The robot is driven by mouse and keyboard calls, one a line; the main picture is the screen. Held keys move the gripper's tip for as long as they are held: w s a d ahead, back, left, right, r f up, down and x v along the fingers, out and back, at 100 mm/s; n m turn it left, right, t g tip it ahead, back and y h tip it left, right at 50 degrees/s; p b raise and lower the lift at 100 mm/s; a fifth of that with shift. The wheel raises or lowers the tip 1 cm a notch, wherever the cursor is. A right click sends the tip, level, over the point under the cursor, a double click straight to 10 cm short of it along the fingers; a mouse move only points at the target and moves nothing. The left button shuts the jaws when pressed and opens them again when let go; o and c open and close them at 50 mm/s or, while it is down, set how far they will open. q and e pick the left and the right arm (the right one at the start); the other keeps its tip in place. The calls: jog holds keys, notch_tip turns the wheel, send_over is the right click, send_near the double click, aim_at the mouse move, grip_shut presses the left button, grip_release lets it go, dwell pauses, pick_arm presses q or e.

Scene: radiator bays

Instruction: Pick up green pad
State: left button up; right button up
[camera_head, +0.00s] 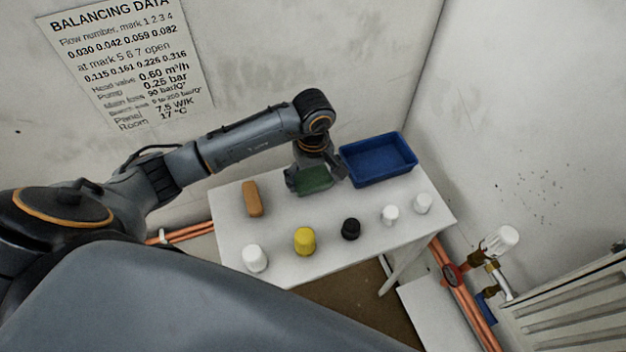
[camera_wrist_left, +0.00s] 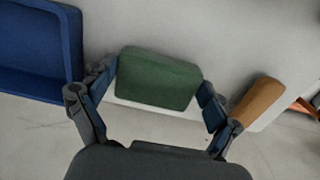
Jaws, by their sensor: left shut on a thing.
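The green pad (camera_head: 314,180) is a dark green block at the back of the white table, left of the blue tray. In the left wrist view the green pad (camera_wrist_left: 158,78) sits between the two fingers. My left gripper (camera_head: 315,178) comes down from above and is shut on the pad, one finger at each end. It also shows in the left wrist view (camera_wrist_left: 157,88). I cannot tell whether the pad is touching the table or slightly above it. My right gripper is not in view.
The blue tray (camera_head: 378,170) stands right of the pad, looking empty. An orange-brown block (camera_head: 253,198) lies to the left. A yellow cap (camera_head: 304,241), a black knob (camera_head: 351,229) and several white caps (camera_head: 255,258) line the front of the white table (camera_head: 283,270). Walls close in behind.

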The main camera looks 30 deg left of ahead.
pick_arm(q)
jog(key=s+d+r+b, duration=0.1)
jog(key=s+r, duration=0.3)
jog(key=s+d+r+b, duration=0.1)
jog(key=s+d+r, duration=0.1)
jog(key=s+r, duration=0.2)
jog(key=s+d+r+b, duration=0.1)
jog(key=s+r, duration=0.3)
jog(key=s, duration=0.1)
jog(key=shift+s+d+b, duration=0.1)
jog(key=shift+d+b, duration=0.2)
